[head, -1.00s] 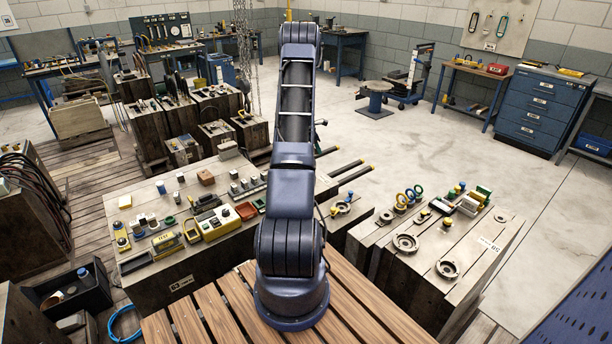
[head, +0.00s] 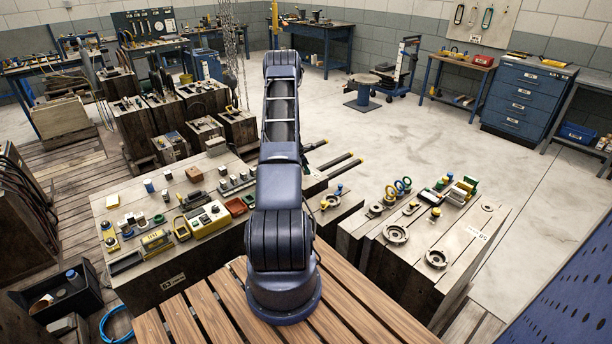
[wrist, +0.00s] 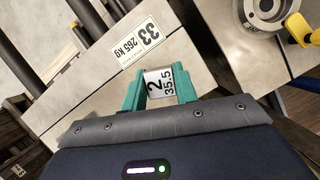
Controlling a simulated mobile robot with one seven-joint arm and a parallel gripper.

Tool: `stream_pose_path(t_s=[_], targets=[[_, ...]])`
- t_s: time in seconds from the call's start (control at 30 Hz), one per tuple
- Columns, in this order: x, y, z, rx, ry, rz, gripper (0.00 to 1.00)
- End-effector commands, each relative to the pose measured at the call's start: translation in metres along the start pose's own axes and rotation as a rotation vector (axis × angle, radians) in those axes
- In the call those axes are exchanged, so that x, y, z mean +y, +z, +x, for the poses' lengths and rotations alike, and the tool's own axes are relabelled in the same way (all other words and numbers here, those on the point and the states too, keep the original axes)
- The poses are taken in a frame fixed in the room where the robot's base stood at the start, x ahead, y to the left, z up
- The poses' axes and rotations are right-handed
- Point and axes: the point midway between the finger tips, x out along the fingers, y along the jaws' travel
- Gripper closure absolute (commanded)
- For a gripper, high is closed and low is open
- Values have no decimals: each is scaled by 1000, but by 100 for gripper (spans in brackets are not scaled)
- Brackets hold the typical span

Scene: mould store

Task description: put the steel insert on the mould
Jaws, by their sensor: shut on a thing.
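My gripper (wrist: 160,86) shows in the wrist view with two teal fingers. It is shut on the steel insert (wrist: 159,80), a small pale metal block marked "2 35.5". Below the fingers is a pale flat-topped mould block (wrist: 75,98) with a plate reading "33 265 KG" (wrist: 138,42). I cannot tell from this view whether the insert touches it. In the head view my arm hides the gripper and the insert. Several mould blocks stand there, among them one at the right (head: 408,232) with ring fittings; I cannot tell which one the task means.
In the wrist view a round metal flange (wrist: 266,10) and a yellow lever (wrist: 300,28) lie at the upper right. In the head view a block with a yellow device (head: 209,218) and small parts stands left of my arm. Open floor (head: 420,130) lies beyond.

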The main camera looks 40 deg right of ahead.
Motion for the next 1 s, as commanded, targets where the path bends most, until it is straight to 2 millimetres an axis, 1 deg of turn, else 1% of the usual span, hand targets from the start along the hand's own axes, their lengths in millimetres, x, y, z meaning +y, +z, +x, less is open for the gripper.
stream_pose_path(t_s=[0.3, 0.7, 0.73, 0.8, 0.83, 1.0], targets=[[0, -14, 32, 1, -1, -1, 100], [0, -16, 36, 0, 0, -1, 100], [0, -15, 36, 1, 0, 0, 65], [0, -15, 36, 1, 0, 0, 52], [0, -15, 36, 1, 0, -1, 49], [0, -15, 36, 1, -1, -1, 49]])
